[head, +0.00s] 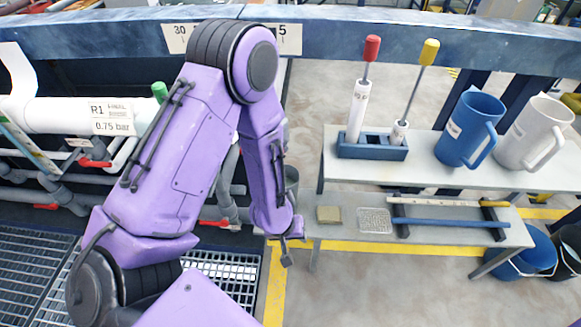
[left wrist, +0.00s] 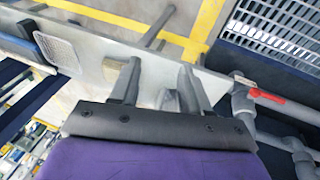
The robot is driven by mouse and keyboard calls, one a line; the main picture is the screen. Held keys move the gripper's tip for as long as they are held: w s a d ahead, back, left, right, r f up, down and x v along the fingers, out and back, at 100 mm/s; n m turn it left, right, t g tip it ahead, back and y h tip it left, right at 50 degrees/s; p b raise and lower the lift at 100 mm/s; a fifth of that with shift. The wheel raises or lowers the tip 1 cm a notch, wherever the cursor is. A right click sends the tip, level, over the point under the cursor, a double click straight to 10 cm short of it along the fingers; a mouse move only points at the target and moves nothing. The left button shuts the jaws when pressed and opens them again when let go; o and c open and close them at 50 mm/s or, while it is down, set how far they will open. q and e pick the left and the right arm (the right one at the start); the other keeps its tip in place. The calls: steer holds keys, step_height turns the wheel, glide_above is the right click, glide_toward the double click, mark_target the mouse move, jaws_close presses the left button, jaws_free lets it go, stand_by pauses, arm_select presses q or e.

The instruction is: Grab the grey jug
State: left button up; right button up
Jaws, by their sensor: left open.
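The grey jug (head: 533,135) stands upright at the right end of the upper shelf (head: 430,172), its handle towards the lower right. A blue jug (head: 470,130) stands just left of it. My left gripper (head: 287,254) hangs at the left end of the lower shelf, well left of and below the grey jug. In the left wrist view my left gripper (left wrist: 158,82) has its fingers spread with nothing held between them. The grey jug does not show in that view. My right gripper is in neither view.
A blue holder (head: 372,149) with red- and yellow-topped tools stands on the upper shelf. Buckets (head: 530,252) stand on the floor. A blue beam (head: 400,38) crosses behind.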

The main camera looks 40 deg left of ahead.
arm_select(q)
steer(key=w+b, duration=0.4)
steer(key=w, duration=0.2)
steer(key=y+b, duration=0.4)
steer(key=b, duration=0.2)
glide_toward(297, 183)
steer(key=shift+m+h, duration=0.3)
steer(key=b+x, duration=0.1)
steer(key=x, duration=0.3)
steer(key=b+x, duration=0.2)
steer(key=x, duration=0.2)
steer(key=a+b+x, duration=0.1)
steer(key=x, duration=0.3)
steer(key=shift+w+d+r, duration=0.1)
steer(key=shift+r, duration=0.1)
steer(key=shift+r+t, duration=0.1)
steer(key=shift+t, duration=0.2)
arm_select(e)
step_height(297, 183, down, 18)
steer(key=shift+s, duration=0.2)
arm_select(q)
jaws_close()
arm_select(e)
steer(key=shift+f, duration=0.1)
